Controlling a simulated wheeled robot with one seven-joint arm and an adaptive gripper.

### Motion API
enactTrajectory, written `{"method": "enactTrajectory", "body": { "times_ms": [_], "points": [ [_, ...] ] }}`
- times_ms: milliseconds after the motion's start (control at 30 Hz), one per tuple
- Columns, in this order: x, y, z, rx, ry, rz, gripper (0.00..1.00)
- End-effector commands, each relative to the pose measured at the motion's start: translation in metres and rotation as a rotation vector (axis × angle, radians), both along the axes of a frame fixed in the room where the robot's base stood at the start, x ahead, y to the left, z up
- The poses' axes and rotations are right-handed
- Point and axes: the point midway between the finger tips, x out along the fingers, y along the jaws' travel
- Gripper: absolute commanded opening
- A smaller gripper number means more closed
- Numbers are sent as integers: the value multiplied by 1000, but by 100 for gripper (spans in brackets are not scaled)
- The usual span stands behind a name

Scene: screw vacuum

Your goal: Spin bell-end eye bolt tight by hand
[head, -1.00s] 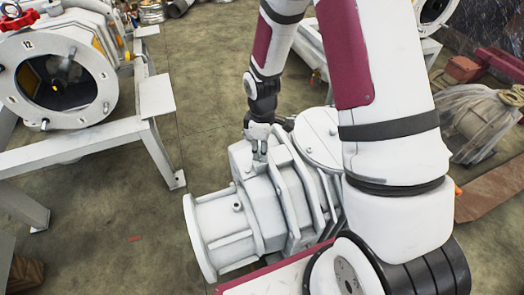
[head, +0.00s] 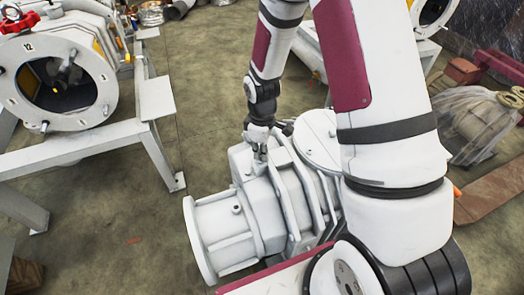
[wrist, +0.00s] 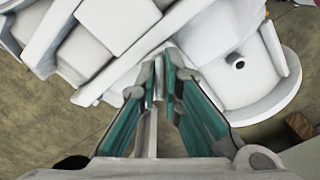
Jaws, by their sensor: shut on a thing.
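The white ribbed vacuum pump body (head: 262,205) lies on its side in the head view, its round bell end (head: 205,245) toward the lower left. My gripper (head: 260,157) points down at the top of the body. In the wrist view my gripper (wrist: 161,78) has its fingertips close together on a small pale piece, the eye bolt (wrist: 158,82), which shows only as a thin sliver between the green-lined fingers. Its thread and seat are hidden, so I cannot tell how deep it sits.
A small stub (head: 237,208) stands on the bell-end neck. A round white cover (head: 318,138) is beyond the gripper. A white stand (head: 150,125) holding a flanged chamber (head: 105,105) is at the left. Wrapped parts (head: 475,130) lie at the right.

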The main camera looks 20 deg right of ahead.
Motion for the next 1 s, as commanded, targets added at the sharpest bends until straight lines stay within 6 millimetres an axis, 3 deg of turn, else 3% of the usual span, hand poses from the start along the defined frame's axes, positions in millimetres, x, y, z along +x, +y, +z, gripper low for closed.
{"method": "enactTrajectory", "body": {
  "times_ms": [1000],
  "points": [
    [-2,3,1,-2,0,-907,0]
  ]
}}
